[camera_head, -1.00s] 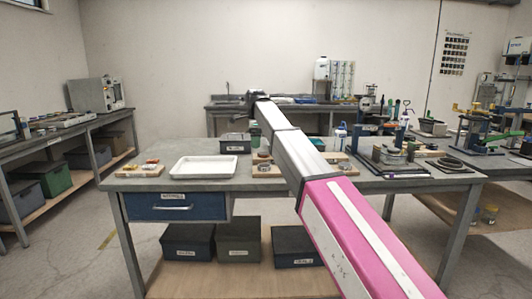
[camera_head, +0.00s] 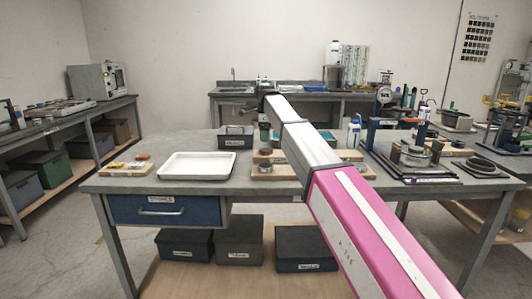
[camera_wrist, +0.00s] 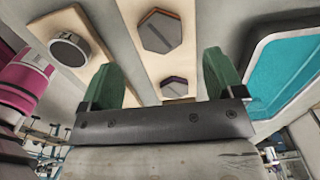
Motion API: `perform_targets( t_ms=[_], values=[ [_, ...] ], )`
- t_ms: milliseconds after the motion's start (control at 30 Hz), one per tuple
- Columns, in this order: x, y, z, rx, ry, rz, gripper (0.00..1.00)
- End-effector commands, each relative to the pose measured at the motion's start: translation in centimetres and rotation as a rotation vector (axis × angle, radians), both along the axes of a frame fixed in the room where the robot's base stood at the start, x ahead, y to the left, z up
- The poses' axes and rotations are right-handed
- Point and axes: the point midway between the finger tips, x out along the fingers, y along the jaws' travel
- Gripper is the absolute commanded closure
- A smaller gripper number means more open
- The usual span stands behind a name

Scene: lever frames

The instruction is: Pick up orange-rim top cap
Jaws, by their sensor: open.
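In the wrist view, a dark grey hexagonal cap (camera_wrist: 161,33) with an orange-brown edge lies on a light wooden board. The orange-edged cap shows beyond the fingertips. In the head view, small dark parts sit on wooden boards (camera_head: 288,172) partly behind my arm; their rim colours are too small to tell.
In the wrist view, a round grey part (camera_wrist: 70,48) sits on another board at left, and a teal-floored tray (camera_wrist: 290,70) is at right. In the head view, a white tray (camera_head: 197,166), a grey bin (camera_head: 235,137) and a vise-like stand (camera_head: 408,150) are on the table.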

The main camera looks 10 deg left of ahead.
Motion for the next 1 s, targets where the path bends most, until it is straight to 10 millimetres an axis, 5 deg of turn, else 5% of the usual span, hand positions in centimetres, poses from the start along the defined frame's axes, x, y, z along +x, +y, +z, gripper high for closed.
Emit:
perform_targets(
  t_ms=[600, 833, 1000],
  values=[
    [0.1, -0.3, -6.3, 0.000, 0.000, 0.000, 0.13],
    [0.1, -0.2, -6.5, 0.000, -0.001, 0.000, 0.13],
    [0.1, -0.2, -6.5, 0.000, -0.001, 0.000, 0.65]
  ],
)
